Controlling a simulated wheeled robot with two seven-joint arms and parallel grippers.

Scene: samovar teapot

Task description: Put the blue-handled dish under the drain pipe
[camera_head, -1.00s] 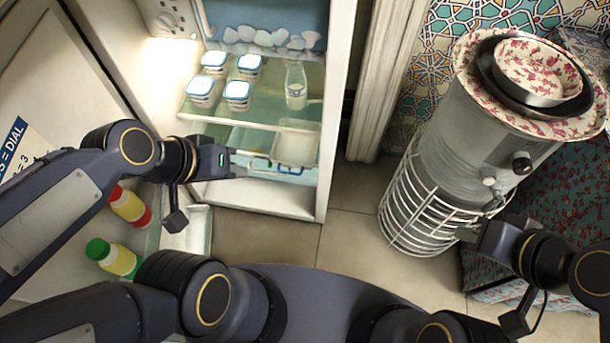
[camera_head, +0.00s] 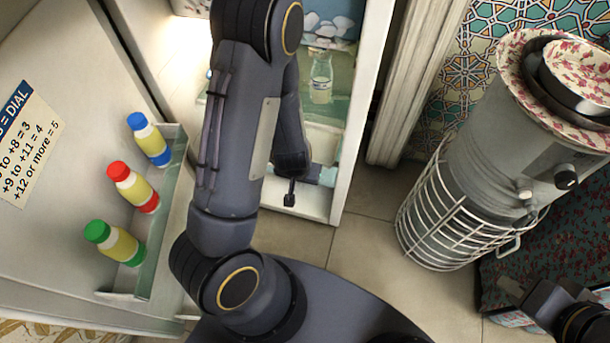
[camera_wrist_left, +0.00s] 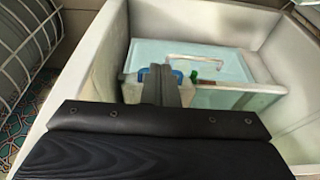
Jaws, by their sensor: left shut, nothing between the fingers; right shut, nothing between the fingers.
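The blue handle of the dish (camera_wrist_left: 194,75) shows in the left wrist view, low inside the open fridge. It sits just beyond my left gripper (camera_wrist_left: 163,72), whose fingers are shut and empty. The fingers cover part of the dish, and I cannot tell whether they touch it. My right gripper (camera_head: 511,290) is shut and empty beside the metal samovar (camera_head: 475,150). I cannot make out a drain pipe for certain; small taps show on the samovar's side.
The fridge wall (camera_head: 372,90) stands right of my left arm. A pale box with a white handle (camera_wrist_left: 197,58) lies near the dish. A glass bottle (camera_head: 321,80) is on the shelf. Several capped bottles (camera_head: 134,187) fill the door rack. Tiled floor (camera_head: 375,255) is free before the samovar.

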